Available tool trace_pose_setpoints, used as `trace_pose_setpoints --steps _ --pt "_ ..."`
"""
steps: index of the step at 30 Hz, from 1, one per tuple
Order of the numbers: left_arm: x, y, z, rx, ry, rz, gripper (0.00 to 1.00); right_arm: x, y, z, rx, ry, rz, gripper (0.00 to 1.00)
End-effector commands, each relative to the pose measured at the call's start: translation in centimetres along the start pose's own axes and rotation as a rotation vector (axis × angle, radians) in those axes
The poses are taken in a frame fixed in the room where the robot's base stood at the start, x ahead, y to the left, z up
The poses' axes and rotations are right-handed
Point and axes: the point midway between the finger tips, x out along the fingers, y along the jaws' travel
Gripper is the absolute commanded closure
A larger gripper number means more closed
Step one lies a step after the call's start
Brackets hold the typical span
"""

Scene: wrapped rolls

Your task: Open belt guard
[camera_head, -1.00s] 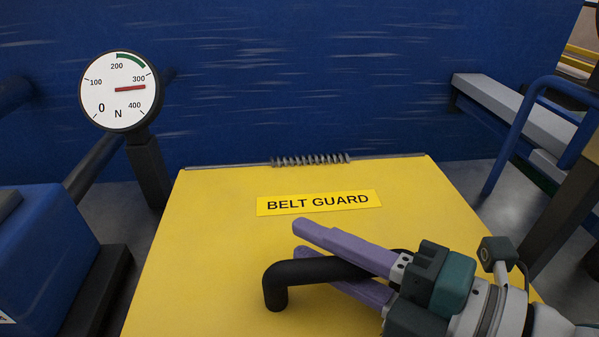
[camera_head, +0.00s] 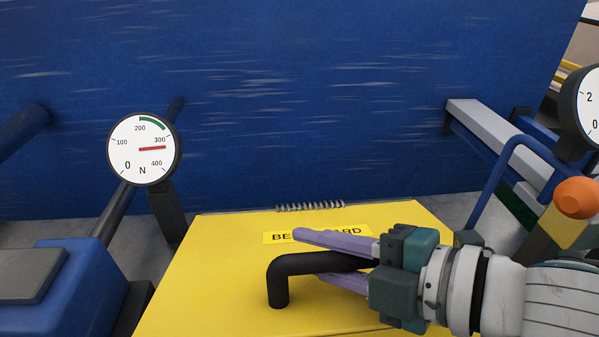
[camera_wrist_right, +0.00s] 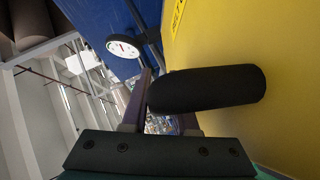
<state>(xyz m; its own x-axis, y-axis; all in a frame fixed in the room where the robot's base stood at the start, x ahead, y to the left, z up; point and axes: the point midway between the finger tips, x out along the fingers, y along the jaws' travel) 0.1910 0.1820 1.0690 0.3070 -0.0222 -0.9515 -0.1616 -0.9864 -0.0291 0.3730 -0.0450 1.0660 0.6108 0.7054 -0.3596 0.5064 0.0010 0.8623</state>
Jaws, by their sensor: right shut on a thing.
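The belt guard (camera_head: 215,270) is a yellow cover with a spring hinge (camera_head: 310,206) along its far edge. Its label (camera_head: 280,237) is partly hidden by my right gripper. A black bent handle (camera_head: 278,290) stands on the cover. My right gripper (camera_head: 312,257) comes in from the right, with its purple fingers on either side of the handle's bar, shut on it. In the right wrist view the handle (camera_wrist_right: 205,90) lies across the fingers, beside the yellow cover (camera_wrist_right: 270,110). I cannot tell whether the cover is lifted. My left gripper is out of view.
A force gauge (camera_head: 143,150) stands at the left, its red needle near 300. A blue machine part (camera_head: 75,290) is at the lower left. A blue wall (camera_head: 300,100) rises behind. At the right are a blue rail (camera_head: 490,175), an orange knob (camera_head: 577,198) and another dial.

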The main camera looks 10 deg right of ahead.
Motion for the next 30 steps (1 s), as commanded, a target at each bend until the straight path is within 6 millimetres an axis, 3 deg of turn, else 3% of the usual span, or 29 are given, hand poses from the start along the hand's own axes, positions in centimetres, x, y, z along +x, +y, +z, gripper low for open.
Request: trace_pose_setpoints --steps 1,12,30 --pt "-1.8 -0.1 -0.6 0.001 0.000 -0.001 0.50 -0.3 2.0 -0.3 0.013 0.002 -0.018 1.00" --pt "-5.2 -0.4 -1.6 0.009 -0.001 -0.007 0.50 0.3 5.2 0.2 0.151 0.003 -0.155 1.00" --pt "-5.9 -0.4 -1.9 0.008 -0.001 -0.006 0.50 0.7 5.9 0.5 0.205 0.006 -0.199 1.00"
